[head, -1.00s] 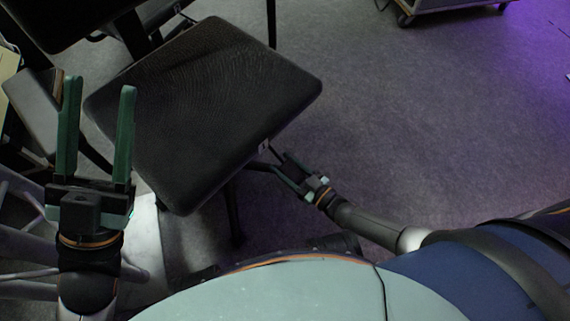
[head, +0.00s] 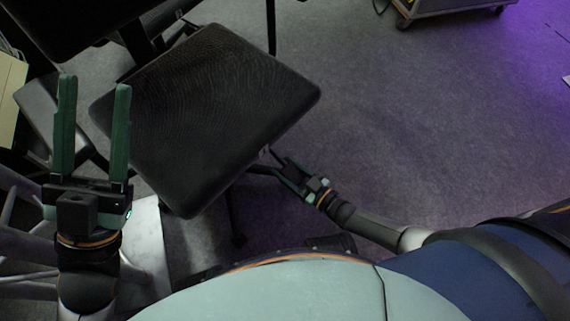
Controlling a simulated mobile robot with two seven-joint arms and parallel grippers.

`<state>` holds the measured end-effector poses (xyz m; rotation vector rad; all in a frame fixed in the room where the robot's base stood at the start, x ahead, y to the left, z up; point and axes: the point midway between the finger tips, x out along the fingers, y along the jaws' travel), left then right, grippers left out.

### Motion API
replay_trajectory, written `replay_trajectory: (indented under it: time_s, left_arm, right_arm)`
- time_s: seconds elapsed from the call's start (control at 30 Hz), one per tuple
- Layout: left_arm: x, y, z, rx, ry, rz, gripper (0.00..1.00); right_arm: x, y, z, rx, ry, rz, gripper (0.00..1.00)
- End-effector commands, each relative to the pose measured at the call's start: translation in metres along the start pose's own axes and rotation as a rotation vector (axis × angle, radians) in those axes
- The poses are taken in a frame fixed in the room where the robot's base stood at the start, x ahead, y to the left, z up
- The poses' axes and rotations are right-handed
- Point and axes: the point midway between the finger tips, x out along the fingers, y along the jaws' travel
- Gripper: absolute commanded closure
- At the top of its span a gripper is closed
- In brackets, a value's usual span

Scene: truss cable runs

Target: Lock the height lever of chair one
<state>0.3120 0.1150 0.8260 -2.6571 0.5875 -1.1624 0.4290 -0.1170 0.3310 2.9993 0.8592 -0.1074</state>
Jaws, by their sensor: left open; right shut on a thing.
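The chair's black square seat (head: 205,110) fills the left middle of the head view, seen from above and turned cornerwise. My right gripper (head: 272,161) is at the seat's lower right edge, shut on a small part there. That part is mostly hidden by the fingers and the seat, and I take it for the height lever; its position cannot be told. My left gripper (head: 93,92) is open and empty, its two green fingers pointing up the picture at the left of the seat.
A second dark panel (head: 75,22) is at the top left, beside dark posts. A grey metal truss (head: 25,240) stands at the lower left. A wheeled case (head: 445,8) is at the top right. The carpet (head: 420,120) on the right is clear.

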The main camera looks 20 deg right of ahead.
Motion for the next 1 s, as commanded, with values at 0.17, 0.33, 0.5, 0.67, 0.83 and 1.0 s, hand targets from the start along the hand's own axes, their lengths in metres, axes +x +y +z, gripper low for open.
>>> replay_trajectory:
  time_s: [0.17,0.33,0.5,0.67,0.83,1.0]
  left_arm:
    - [0.024,-0.017,-0.029,-0.004,0.024,-0.012,0.5]
    - [0.04,-0.026,-0.049,0.009,0.035,-0.014,0.5]
    - [0.051,-0.033,-0.063,0.033,0.051,-0.012,0.5]
    - [0.053,-0.037,-0.065,0.056,0.049,-0.016,0.5]
    - [0.052,-0.037,-0.064,0.054,0.045,-0.021,0.5]
    - [0.052,-0.036,-0.063,0.052,0.044,-0.021,0.5]
  right_arm:
    - [-0.007,0.0,-0.019,-0.001,-0.076,0.0,1.0]
    - [-0.012,0.0,-0.03,0.0,-0.143,0.0,1.0]
    - [-0.017,0.0,-0.041,0.001,-0.171,0.0,1.0]
    - [-0.019,0.0,-0.045,0.001,-0.168,0.0,1.0]
    - [-0.019,0.0,-0.045,0.001,-0.167,0.0,1.0]
    - [-0.019,0.0,-0.045,0.001,-0.167,0.0,0.41]
